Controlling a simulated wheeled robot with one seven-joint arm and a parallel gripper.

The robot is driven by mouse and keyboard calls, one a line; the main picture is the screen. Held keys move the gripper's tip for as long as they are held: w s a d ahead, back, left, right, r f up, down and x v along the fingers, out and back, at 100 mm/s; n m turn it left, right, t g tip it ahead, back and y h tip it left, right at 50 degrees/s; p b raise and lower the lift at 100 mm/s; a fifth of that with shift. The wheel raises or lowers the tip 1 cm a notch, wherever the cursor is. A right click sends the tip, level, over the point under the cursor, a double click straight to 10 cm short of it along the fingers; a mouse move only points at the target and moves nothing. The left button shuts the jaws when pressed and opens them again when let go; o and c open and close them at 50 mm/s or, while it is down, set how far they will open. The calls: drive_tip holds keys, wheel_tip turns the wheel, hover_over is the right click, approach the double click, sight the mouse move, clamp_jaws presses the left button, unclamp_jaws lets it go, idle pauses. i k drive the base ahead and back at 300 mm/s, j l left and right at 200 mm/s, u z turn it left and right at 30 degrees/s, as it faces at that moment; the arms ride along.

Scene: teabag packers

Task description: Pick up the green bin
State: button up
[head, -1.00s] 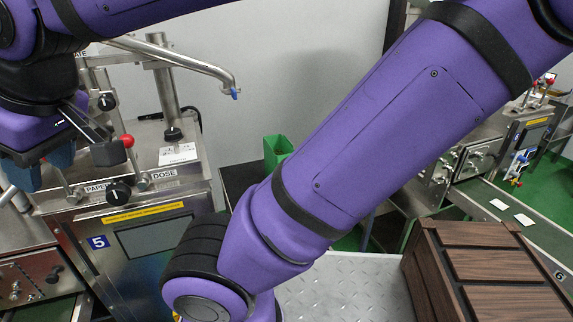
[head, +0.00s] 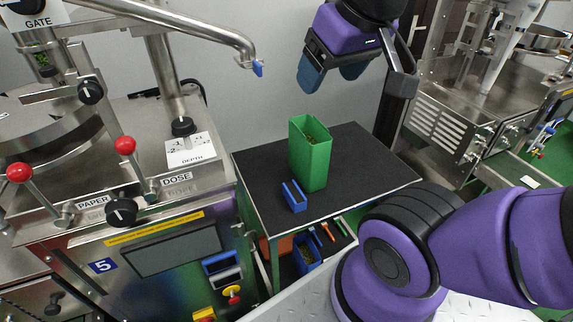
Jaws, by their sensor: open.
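The green bin (head: 313,160) stands upright on the black top of a small table (head: 363,170). It is tall and open at the top, with some dark greenish contents visible inside. My gripper (head: 333,78) hangs above and slightly to the right of the bin in the picture, with its blue-tipped fingers pointing down. The fingers are apart and hold nothing. They do not touch the bin. Nothing hides the bin.
A small blue holder (head: 294,196) stands on the table close to the bin. A steel machine (head: 150,215) with red-knobbed levers is on the left, its bent pipe (head: 215,30) reaching toward the table. Another machine (head: 460,110) stands at right. The tabletop right of the bin is clear.

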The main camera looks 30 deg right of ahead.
sight(310, 142)
drive_tip(key=z, duration=0.65)
drive_tip(key=u, duration=1.3)
drive_tip(key=z, duration=1.3)
drive_tip(key=k+j+z, duration=0.1)
drive_tip(key=z, duration=0.35)
drive_tip(key=k+j+z, duration=0.15)
drive_tip(key=z, duration=0.3)
drive_tip(key=k+j+z, duration=0.15)
drive_tip(key=z, duration=0.3)
